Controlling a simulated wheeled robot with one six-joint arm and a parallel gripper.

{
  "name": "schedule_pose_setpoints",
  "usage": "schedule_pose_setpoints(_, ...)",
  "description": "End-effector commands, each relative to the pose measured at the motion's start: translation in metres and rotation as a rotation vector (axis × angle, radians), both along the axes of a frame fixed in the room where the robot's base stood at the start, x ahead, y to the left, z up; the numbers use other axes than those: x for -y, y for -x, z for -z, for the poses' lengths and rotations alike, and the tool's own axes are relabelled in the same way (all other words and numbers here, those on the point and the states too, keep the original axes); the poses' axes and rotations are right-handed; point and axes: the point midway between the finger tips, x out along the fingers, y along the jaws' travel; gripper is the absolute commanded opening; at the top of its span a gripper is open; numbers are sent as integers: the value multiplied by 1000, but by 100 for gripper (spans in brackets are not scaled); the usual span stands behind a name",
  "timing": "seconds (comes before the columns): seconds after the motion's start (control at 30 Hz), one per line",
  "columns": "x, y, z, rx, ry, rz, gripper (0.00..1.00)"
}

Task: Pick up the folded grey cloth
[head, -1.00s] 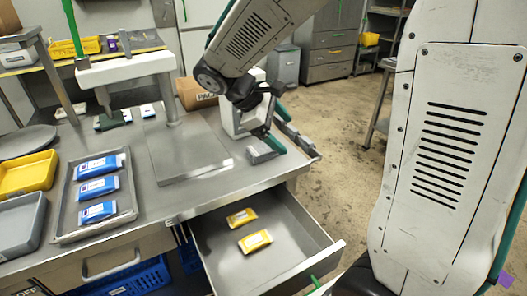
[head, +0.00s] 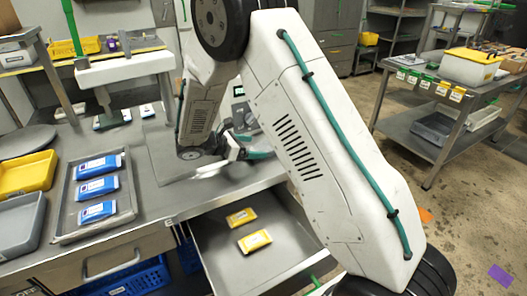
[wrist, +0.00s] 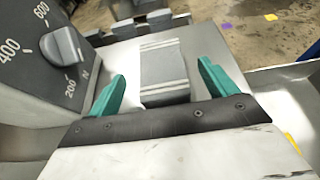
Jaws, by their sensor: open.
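The folded grey cloth (wrist: 164,70) lies flat on the steel worktop in the wrist view, with pale stripes across it. My gripper (wrist: 160,74) is open, with one teal finger on each side of the cloth. The near end of the cloth reaches close to the dark gripper body; I cannot tell whether the fingers touch it. In the head view my gripper (head: 249,146) is low over the right part of the bench, partly behind my arm, and the cloth cannot be made out there.
A box with a numbered dial (wrist: 66,45) stands close left of my gripper. An open drawer (head: 215,258) with yellow packets (head: 254,241) juts out below the bench. A tray (head: 66,232) of blue packs (head: 97,188) lies left. The worktop edge is close at right.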

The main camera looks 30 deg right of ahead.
Motion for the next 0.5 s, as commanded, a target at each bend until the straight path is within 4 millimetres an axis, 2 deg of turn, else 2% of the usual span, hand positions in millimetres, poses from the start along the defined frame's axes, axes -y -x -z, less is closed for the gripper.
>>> schedule_pose_setpoints(0.27,38,1,16,-2,-1,4,85)
schedule_pose_setpoints(0.5,42,0,17,1,-1,0,85)
